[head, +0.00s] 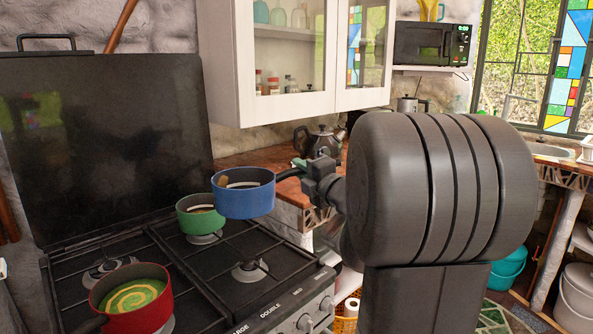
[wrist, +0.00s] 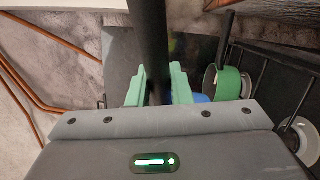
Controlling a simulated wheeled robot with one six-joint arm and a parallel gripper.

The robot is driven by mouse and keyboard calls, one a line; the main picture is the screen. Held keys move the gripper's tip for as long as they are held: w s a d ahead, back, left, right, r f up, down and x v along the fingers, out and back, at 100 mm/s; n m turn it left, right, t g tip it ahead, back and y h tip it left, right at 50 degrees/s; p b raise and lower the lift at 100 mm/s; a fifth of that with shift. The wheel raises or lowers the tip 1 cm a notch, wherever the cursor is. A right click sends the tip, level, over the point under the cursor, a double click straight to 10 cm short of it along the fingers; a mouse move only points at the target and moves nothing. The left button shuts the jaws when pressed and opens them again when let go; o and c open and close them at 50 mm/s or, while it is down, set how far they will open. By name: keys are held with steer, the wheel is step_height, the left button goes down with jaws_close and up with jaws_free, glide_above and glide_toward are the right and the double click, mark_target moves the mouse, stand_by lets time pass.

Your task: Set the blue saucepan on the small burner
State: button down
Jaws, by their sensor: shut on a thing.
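The blue saucepan (head: 244,199) is held upright in the air above the stove's right side. In the head view it overlaps the green pot behind it. My gripper (head: 300,169) is shut on its dark handle (head: 288,174). In the wrist view the handle (wrist: 154,45) runs between the green finger pads of my gripper (wrist: 155,88), and only a bit of blue pan (wrist: 201,98) shows. A bare burner (head: 250,270) lies below and slightly right of the pan in the head view. Another bare burner (head: 110,267), looking larger, is at left.
A green pot (head: 196,220) sits on a burner just behind the blue pan. A red pot (head: 142,307) with green and yellow contents is at front left. The raised stove lid (head: 100,140) stands behind. A dark kettle (head: 318,146) is on the wooden counter.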

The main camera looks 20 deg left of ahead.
step_height(320, 180, down, 14)
steer(key=b, duration=1)
steer(key=shift+f+b, duration=0.45)
steer(key=shift+b, duration=0.3)
steer(key=c, duration=1.2)
jaws_free()
steer(key=shift+c, duration=0.2)
steer(key=shift+f, duration=0.1)
steer(key=r+p+v, duration=0.1)
steer(key=p+v, duration=0.1)
steer(key=v, duration=1.1)
steer(key=shift+s+d+f, duration=0.25)
steer(key=shift+d+f, duration=0.1)
steer(key=shift+f, duration=0.05)
